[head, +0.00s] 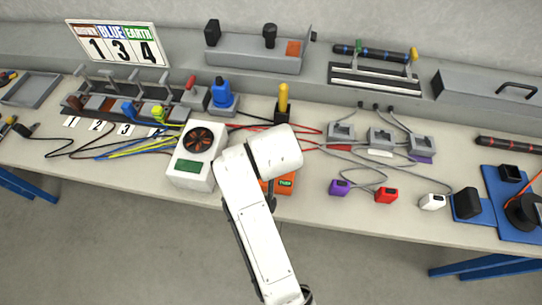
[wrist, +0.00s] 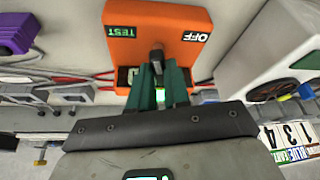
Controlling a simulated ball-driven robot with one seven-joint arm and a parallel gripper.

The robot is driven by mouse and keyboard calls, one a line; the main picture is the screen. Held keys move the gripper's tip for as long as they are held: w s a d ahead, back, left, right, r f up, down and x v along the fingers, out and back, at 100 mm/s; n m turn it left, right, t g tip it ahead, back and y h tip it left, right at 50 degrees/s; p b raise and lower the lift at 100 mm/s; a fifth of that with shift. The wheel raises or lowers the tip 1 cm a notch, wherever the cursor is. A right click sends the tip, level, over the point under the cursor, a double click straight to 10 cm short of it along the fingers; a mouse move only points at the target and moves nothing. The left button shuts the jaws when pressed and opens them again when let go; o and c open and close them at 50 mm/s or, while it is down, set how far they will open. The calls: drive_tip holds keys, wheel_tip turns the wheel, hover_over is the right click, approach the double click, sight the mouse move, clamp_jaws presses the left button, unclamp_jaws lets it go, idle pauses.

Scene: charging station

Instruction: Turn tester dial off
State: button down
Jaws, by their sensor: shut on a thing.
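The orange tester (wrist: 165,22) fills the top middle of the wrist view, seen upside down. It has a green TEST label on the left and a dark OFF label on the right. My gripper (wrist: 158,72) has its two green fingers shut around the small dark dial (wrist: 156,50) on the tester's face. The fingers hide most of the dial, so I cannot tell where it points. In the head view only an edge of the tester (head: 287,187) shows, and my arm hides the rest and my gripper.
A white box with a fan (head: 191,172) stands just left of the tester. Purple (head: 339,188), red (head: 385,195) and white (head: 432,202) connectors lie to the right with grey cables. Red cables run behind. A yellow-handled tool (head: 283,97) stands upright at the back.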

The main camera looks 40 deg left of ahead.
drive_tip(key=m+h+p, duration=0.1)
drive_tip(key=m, duration=0.2)
drive_tip(key=shift+s+a+r+t+p, duration=0.1)
drive_tip(key=shift+r+t+p, duration=0.05)
drive_tip(key=shift+t+p, duration=0.25)
drive_tip(key=m+h+p, duration=0.1)
drive_tip(key=m, duration=0.2)
drive_tip(key=shift+a+m+t, duration=0.15)
drive_tip(key=shift+m+t, duration=0.15)
drive_tip(key=m+h, duration=0.1)
drive_tip(key=m, duration=0.2)
drive_tip(key=m+h, duration=0.1)
drive_tip(key=m, duration=0.2)
drive_tip(key=shift+a+b, duration=0.2)
drive_tip(key=shift+b, duration=0.2)
drive_tip(key=shift+h, duration=0.3)
drive_tip(key=c, duration=1.1)
unclamp_jaws()
drive_tip(key=v, duration=1)
drive_tip(key=shift+s+r+b, duration=0.2)
drive_tip(key=shift+b, duration=0.2)
